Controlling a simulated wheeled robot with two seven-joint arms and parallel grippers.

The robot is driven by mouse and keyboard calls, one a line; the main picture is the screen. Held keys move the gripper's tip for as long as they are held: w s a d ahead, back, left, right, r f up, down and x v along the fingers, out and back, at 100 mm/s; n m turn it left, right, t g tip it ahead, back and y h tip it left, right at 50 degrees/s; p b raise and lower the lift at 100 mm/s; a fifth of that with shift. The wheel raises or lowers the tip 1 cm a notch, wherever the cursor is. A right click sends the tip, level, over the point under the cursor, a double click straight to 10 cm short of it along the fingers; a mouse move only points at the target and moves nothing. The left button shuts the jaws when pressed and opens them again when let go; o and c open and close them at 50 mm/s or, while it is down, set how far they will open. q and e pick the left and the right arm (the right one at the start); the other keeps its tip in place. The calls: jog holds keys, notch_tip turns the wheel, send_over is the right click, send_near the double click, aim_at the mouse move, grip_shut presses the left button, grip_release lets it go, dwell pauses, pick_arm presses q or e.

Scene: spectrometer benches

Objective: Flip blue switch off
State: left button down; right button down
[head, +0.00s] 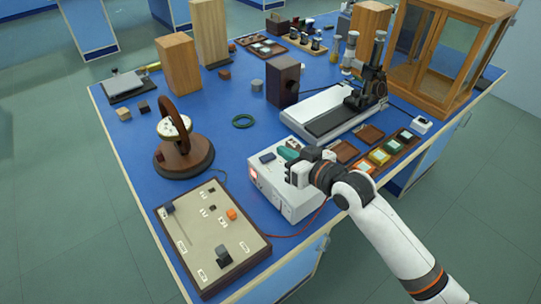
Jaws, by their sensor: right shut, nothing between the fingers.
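A white box (266,180) stands at the front edge of the blue bench, with a red-lit spot on its left face. A small dark blue piece (267,157) on its top may be the blue switch; its on or off position is too small to tell. A teal piece (289,154) lies just right of it, partly behind my gripper. My right gripper (291,173) is shut and empty, over the top of the white box, right of the dark blue piece. Whether it touches the box I cannot tell. My left gripper is out of view.
A panel board (212,262) with small parts lies at the front left, with a round wooden-based instrument (184,160) behind it. A microscope-like instrument (335,112) and small coloured trays (380,155) are at the right.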

send_over(270, 166)
jog(key=shift+w+d+f, duration=0.2)
jog(key=shift+w+f, duration=0.1)
jog(key=shift+f, duration=0.3)
notch_tip(270, 166, down, 3)
jog(key=shift+s+r+p, duration=0.15)
jog(key=shift+p, duration=0.15)
jog(key=shift+s+a+f, duration=0.1)
jog(key=shift+a+f, duration=0.05)
jog(key=shift+f, duration=0.6)
